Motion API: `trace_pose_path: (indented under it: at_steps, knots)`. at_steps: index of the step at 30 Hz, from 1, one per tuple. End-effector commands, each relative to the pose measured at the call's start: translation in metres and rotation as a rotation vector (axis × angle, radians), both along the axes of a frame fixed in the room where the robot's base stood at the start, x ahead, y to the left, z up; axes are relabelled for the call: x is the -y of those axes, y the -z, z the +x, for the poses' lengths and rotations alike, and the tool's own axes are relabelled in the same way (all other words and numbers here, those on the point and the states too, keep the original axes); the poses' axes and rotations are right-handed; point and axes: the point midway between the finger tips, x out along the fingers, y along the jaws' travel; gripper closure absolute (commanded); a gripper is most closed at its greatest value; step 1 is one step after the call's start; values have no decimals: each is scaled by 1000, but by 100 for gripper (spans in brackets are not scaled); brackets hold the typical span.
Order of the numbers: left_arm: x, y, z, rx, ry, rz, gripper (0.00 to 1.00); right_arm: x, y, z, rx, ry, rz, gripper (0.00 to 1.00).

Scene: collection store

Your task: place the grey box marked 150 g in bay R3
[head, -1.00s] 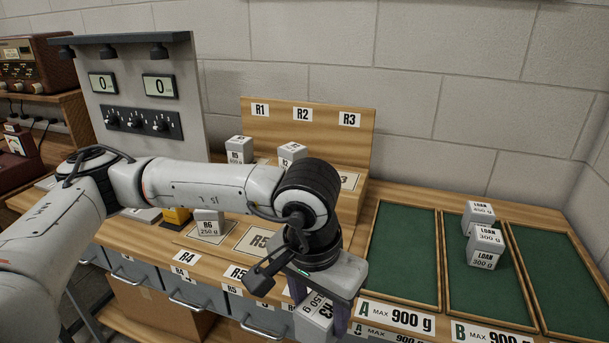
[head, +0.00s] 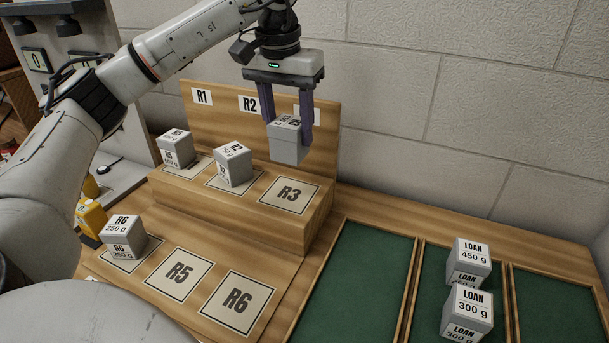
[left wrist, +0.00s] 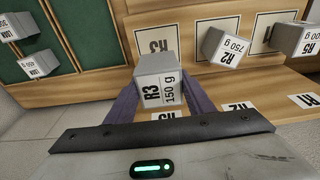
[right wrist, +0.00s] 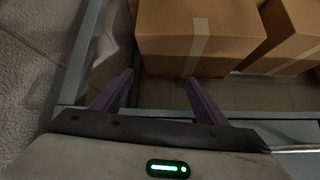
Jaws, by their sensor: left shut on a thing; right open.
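My left gripper (head: 289,106) is shut on the grey box marked 150 g (head: 287,146) and holds it up above the rack's upper step. In the left wrist view the box (left wrist: 158,85) sits between the fingers, with R3 and 150 g readable. Bay R3 (head: 290,193) is the bare marked square at the right end of the upper step; it is empty and lies below the box, nearer the front. The box is apart from the step. My right gripper (right wrist: 158,90) is open and empty, low down near cardboard boxes.
Grey boxes stand in bays R1 (head: 176,149) and R2 (head: 232,164). A 250 g box (head: 123,236) marked R6 stands on the lower level at left. Lower bays R5 (head: 178,273) and R6 (head: 236,302) are bare. Loan boxes (head: 467,312) stand in a green tray at right.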

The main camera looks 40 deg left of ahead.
Motion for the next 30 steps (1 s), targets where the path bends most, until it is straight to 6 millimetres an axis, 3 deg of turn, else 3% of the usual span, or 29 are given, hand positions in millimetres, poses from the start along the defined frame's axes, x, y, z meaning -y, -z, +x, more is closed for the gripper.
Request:
trace_pose_path:
  at_steps: [6, 18, 30]
  knots:
    - [-1, 42, -1, -4, -1, 2, 77, 0, 3, -6, -13, 0, -1, 33]
    - [0, 88, -1, -3, 0, 1, 77, 0, 1, -7, -15, -1, 0, 33]
    - [0, 94, -1, -1, 0, 1, 77, 0, 3, -5, -12, -2, 0, 33]
